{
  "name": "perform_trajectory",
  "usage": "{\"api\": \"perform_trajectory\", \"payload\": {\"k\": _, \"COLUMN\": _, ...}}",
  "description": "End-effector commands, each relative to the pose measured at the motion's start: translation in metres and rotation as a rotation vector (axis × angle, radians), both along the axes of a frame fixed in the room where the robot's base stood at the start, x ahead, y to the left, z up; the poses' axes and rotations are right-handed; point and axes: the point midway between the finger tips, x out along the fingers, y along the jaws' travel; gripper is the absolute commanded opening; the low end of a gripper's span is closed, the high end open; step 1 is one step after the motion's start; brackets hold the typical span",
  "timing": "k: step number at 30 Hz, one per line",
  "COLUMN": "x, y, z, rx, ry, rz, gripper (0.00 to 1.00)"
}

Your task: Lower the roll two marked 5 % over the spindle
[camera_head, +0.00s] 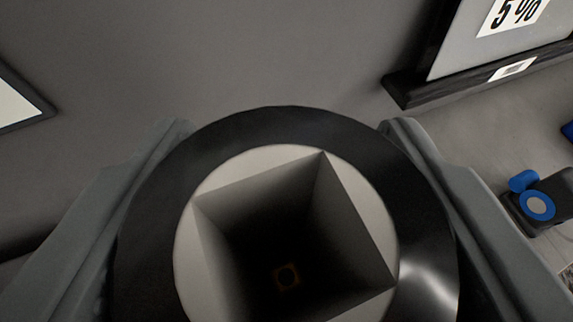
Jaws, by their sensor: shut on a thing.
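My gripper (285,128) is shut on a black roll (285,125), with one grey finger on each side. I look down onto the roll's end. It has a light core (300,157) with a square hole (290,225), dark inside. A small faint brownish ring (287,275) shows deep in the hole; I cannot tell what it is. No spindle can be made out. No 5 % mark shows on the held roll.
At the upper right stands a dark-framed panel (455,40) with a white 5 % label (515,14). A black and blue device (540,203) lies on the grey surface (480,140) at right. A dark-edged pale panel (15,105) is at the left edge.

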Motion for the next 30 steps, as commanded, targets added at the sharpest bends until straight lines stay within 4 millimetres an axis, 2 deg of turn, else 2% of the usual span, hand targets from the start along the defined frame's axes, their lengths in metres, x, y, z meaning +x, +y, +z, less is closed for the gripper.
{"api": "perform_trajectory", "payload": {"k": 9, "x": 0.000, "y": 0.000, "z": 0.000, "rx": 0.000, "ry": -0.001, "rz": 0.000, "gripper": 0.04}}
{"api": "perform_trajectory", "payload": {"k": 10, "x": 0.000, "y": 0.000, "z": 0.000, "rx": 0.000, "ry": -0.001, "rz": 0.000, "gripper": 0.59}}
{"api": "perform_trajectory", "payload": {"k": 13, "x": 0.000, "y": 0.000, "z": 0.000, "rx": 0.000, "ry": -0.001, "rz": 0.000, "gripper": 0.79}}
{"api": "perform_trajectory", "payload": {"k": 23, "x": -0.001, "y": 0.000, "z": 0.000, "rx": 0.000, "ry": 0.001, "rz": 0.000, "gripper": 0.80}}
{"api": "perform_trajectory", "payload": {"k": 30, "x": -0.023, "y": 0.002, "z": 0.010, "rx": -0.001, "ry": -0.002, "rz": 0.001, "gripper": 0.80}}
